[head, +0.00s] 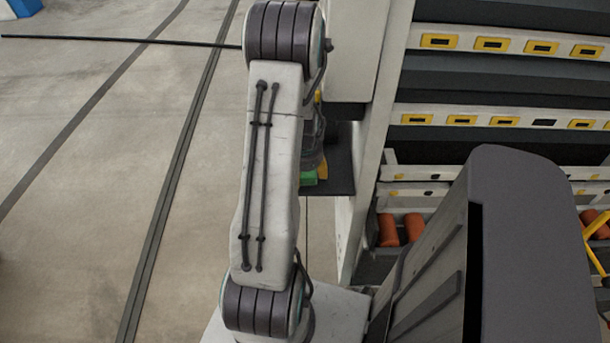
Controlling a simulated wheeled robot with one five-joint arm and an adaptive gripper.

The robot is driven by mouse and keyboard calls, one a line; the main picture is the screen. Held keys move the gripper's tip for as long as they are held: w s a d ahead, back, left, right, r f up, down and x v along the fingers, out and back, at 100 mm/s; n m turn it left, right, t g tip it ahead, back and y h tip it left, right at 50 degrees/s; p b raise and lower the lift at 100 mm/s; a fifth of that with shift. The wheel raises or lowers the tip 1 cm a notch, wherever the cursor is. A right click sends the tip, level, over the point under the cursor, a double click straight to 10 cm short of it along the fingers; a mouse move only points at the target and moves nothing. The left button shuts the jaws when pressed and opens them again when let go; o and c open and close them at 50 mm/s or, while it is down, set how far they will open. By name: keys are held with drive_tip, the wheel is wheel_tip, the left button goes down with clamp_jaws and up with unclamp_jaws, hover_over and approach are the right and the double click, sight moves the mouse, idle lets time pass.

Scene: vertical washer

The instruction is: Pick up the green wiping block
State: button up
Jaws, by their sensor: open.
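The green wiping block (308,179) shows as a small green patch on a dark shelf (341,160), just right of my arm. Most of the block is hidden behind the arm. My gripper (314,163) is partly seen as a dark shape behind the arm, low over the shelf and close above the block. It is open. Its fingertips are mostly hidden, so I cannot tell whether they touch the block or stand around it. A bit of yellow (322,171) shows beside the green patch; I cannot tell what it belongs to.
The shelf juts from a pale cabinet (375,130). To its right are racks with yellow-framed labels (490,44) and orange cylinders (388,230) in a lower bay. A thin black bar (120,40) crosses at upper left. The concrete floor (90,190) at left is clear.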

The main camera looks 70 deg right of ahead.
drive_tip(key=c, duration=0.9)
drive_tip(key=shift+r, duration=0.1)
drive_tip(key=shift+r, duration=0.6)
drive_tip(key=r, duration=0.3)
drive_tip(key=shift+a, duration=0.2)
drive_tip(key=a+r+b, duration=0.2)
drive_tip(key=a+r, duration=0.4)
drive_tip(key=a, duration=0.5)
drive_tip(key=shift+s+a+r, duration=0.15)
drive_tip(key=shift+s+r, duration=0.15)
drive_tip(key=shift+s, duration=0.1)
